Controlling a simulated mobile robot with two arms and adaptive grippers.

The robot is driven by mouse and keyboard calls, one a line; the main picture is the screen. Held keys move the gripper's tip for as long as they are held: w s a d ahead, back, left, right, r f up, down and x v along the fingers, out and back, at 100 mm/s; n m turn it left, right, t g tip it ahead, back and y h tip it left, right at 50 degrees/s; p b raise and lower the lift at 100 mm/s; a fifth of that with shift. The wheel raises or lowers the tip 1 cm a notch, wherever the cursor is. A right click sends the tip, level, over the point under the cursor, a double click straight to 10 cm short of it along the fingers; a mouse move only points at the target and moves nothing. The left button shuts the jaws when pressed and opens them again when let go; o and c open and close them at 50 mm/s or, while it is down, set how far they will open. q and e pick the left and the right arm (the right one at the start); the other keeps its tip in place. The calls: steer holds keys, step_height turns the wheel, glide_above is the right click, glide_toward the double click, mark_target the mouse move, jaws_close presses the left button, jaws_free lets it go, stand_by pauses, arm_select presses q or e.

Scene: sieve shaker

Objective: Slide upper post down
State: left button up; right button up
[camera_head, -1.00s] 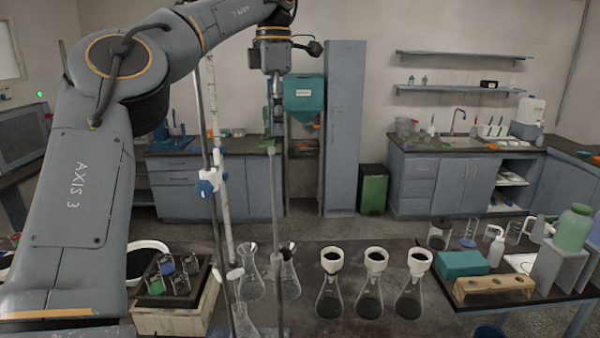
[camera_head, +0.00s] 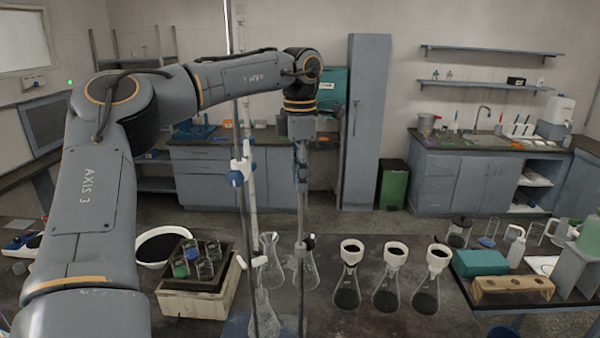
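My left gripper (camera_head: 301,180) hangs straight down from my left arm, its narrow fingers close together at the top of a thin grey upright post. I take this to be the upper post (camera_head: 301,235); the fingers look shut on it. The post runs down in line with the gripper, past glass flasks, to the dark table, where its foot is hard to make out. To its left, a thin metal rod (camera_head: 241,120) stands with a blue and white clamp (camera_head: 236,178) on it. My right gripper is not in view.
Clear flasks (camera_head: 270,275) stand close around the post. Several flasks with white-rimmed funnels (camera_head: 352,250) stand to the right. A wooden box (camera_head: 195,300) bearing jars and a white bowl (camera_head: 165,245) are at left. A teal box (camera_head: 480,263) sits at far right.

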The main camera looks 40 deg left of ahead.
arm_select(q)
steer(key=shift+w, duration=0.1)
steer(key=shift+f, duration=0.1)
steer(key=c, duration=0.6)
jaws_close()
step_height(320, 180, down, 12)
steer(key=b, duration=0.7)
steer(key=shift+r+b, duration=0.2)
steer(key=shift+b, duration=0.1)
steer(key=shift+f, duration=0.35)
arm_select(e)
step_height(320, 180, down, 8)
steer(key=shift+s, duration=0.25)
arm_select(q)
steer(key=shift+f, duration=0.1)
steer(key=o, duration=0.6)
jaws_free()
